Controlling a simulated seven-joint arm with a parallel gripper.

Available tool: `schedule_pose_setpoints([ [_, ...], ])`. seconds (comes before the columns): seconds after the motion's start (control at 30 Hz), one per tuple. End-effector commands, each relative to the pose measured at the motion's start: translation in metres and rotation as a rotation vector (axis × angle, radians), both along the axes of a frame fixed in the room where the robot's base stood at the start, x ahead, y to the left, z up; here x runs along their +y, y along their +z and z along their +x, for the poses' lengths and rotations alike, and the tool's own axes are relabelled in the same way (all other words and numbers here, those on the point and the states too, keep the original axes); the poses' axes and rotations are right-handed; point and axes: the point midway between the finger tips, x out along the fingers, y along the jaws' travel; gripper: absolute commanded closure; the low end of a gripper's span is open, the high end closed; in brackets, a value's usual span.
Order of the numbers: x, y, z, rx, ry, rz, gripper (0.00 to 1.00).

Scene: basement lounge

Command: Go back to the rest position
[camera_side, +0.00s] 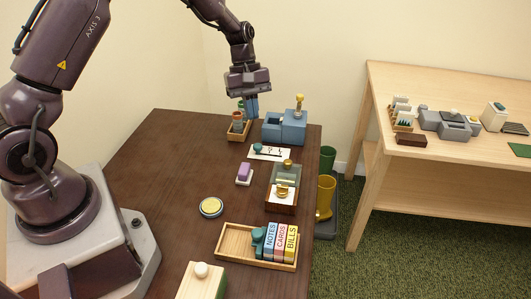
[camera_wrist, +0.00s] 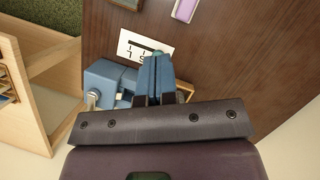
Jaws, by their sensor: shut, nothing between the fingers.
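My gripper (camera_side: 251,106) is at the far end of the dark table (camera_side: 155,180), above and just beside a small wooden tray (camera_side: 240,133) with small bottles in it. Its blue fingers are shut together with nothing between them. In the wrist view my gripper (camera_wrist: 155,75) points down at the table, and its body hides most of the wooden tray. I cannot tell from these views whether the fingertips touch anything.
A blue box (camera_side: 284,127) with a knobbed lever stands right of my gripper. A white card (camera_side: 268,153), purple block (camera_side: 244,173), glass-topped case (camera_side: 284,190), round disc (camera_side: 211,207) and tray of labelled boxes (camera_side: 237,243) lie nearer. A pale bench (camera_side: 450,80) stands right.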

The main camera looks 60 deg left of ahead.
Motion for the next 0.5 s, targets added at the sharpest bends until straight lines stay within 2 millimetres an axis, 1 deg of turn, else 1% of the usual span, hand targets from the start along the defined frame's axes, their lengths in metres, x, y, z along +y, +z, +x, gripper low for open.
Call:
schedule_pose_setpoints([
  [0.03, -0.003, 0.013, -0.011, -0.028, -0.087, 0.017, 1.0],
  [0.27, -0.022, 0.067, -0.052, -0.147, -0.427, 0.092, 1.0],
  [0.37, -0.032, 0.094, -0.075, -0.209, -0.584, 0.138, 1.0],
  [0.5, -0.048, 0.13, -0.112, -0.304, -0.801, 0.216, 1.0],
])
